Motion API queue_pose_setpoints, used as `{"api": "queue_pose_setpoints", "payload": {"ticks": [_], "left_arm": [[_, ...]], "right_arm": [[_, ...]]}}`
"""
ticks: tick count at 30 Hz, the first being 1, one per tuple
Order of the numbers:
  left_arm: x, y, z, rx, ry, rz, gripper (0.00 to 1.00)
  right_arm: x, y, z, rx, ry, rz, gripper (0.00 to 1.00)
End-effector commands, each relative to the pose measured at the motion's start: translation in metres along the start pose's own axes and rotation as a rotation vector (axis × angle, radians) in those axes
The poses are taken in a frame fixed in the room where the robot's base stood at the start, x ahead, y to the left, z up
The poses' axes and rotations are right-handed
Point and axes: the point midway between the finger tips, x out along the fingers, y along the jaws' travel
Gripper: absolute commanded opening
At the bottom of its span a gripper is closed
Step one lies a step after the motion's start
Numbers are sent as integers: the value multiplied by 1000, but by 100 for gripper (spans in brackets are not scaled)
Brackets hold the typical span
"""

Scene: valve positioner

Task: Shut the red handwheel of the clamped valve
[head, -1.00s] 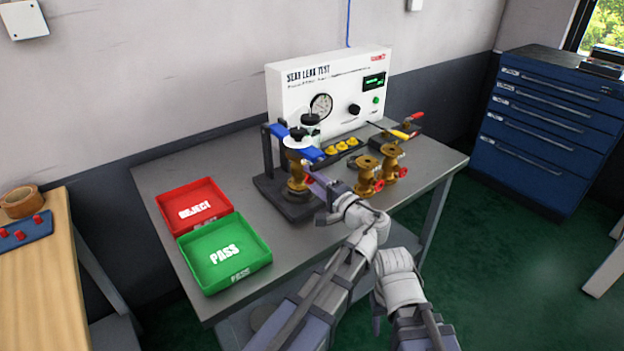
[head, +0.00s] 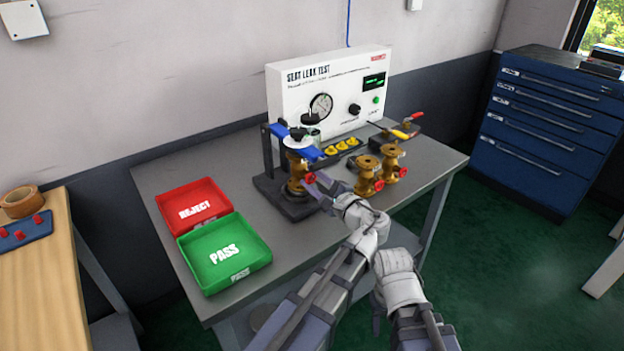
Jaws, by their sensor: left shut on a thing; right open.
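The clamped valve (head: 296,172) is a brass body standing upright in the black fixture (head: 290,205) in front of the test unit. A blue clamp bar (head: 300,147) lies over its top. Its red handwheel (head: 310,178) faces the front right. My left gripper (head: 315,184) reaches in from the lower right and is shut on this handwheel; the fingers partly hide it. My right gripper (head: 377,317) hangs low in front of the table, with little of its fingers showing. It is open and apart from everything on the table.
Two loose brass valves (head: 367,176) (head: 390,163) with red handwheels stand right of my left gripper. A red REJECT tray (head: 176,207) and a green PASS tray (head: 205,283) lie at the left. The white leak tester (head: 290,92) stands behind. The table's front strip (head: 300,245) is clear.

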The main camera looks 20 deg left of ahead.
Motion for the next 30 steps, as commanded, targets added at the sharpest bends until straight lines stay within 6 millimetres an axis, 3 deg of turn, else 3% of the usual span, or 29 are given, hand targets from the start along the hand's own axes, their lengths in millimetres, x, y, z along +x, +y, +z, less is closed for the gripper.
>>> {"api": "queue_pose_setpoints", "payload": {"ticks": [13,14,15,21,30], "left_arm": [[0,1,0,7,1,2,0],[0,1,0,7,1,2,44],[0,0,0,7,1,2,48],[0,0,0,6,1,1,71],[0,0,0,7,0,0,72]], "right_arm": [[0,0,0,0,0,0,50],[0,0,0,0,0,0,50],[0,0,0,0,0,0,50],[0,0,0,0,0,0,50],[0,0,0,0,0,0,50]]}}
